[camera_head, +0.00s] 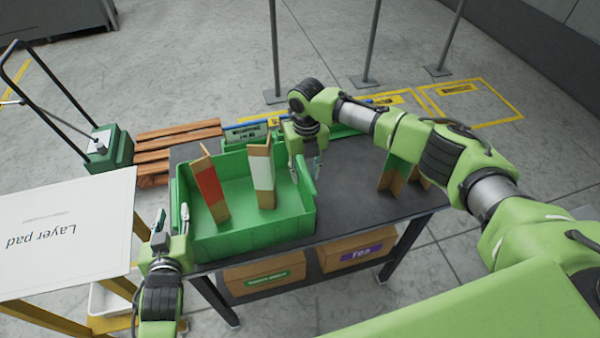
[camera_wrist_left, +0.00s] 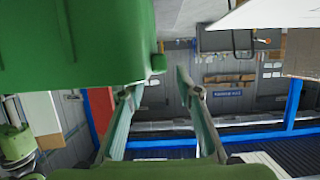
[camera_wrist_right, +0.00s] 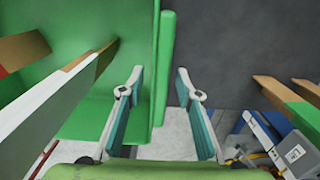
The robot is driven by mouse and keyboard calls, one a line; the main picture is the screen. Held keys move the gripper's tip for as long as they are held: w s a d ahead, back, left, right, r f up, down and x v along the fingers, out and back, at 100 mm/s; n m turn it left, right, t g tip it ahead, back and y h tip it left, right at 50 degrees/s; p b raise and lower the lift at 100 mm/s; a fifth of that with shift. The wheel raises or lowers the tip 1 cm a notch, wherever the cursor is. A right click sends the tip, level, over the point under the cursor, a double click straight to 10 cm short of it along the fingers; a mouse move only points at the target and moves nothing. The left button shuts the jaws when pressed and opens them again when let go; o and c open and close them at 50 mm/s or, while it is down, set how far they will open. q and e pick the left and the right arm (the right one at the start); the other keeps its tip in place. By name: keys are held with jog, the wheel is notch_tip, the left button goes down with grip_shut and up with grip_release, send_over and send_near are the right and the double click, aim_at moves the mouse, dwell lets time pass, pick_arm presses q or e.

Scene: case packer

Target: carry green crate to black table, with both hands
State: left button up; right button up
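The green crate (camera_head: 255,232) stands on a dark table (camera_head: 350,205), toward its left end. It holds a red-faced carton (camera_head: 211,192) and a white-faced carton (camera_head: 262,175), both upright. My left gripper (camera_head: 173,230) is at the crate's left side, near the front corner. In the left wrist view its fingers (camera_wrist_left: 160,98) are apart, with the crate's green wall (camera_wrist_left: 75,45) beside and beyond them. My right gripper (camera_head: 307,165) is over the crate's right side. In the right wrist view its fingers (camera_wrist_right: 160,95) are apart, with the crate's rim (camera_wrist_right: 165,70) between them; contact is unclear.
Folded cartons (camera_head: 396,178) stand on the table's right part. Two cardboard boxes, one marked Tea (camera_head: 357,250), sit on a shelf below. A layer pad stack (camera_head: 65,235) is at the left. A wooden pallet (camera_head: 180,140) and pallet truck (camera_head: 108,148) stand behind.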

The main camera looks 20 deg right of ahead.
pick_arm(q)
jog(key=v, duration=0.5)
jog(key=shift+s+r, duration=0.15)
jog(key=shift+s, duration=0.2)
pick_arm(e)
notch_tip(320, 180, up, 12)
dwell(0.5)
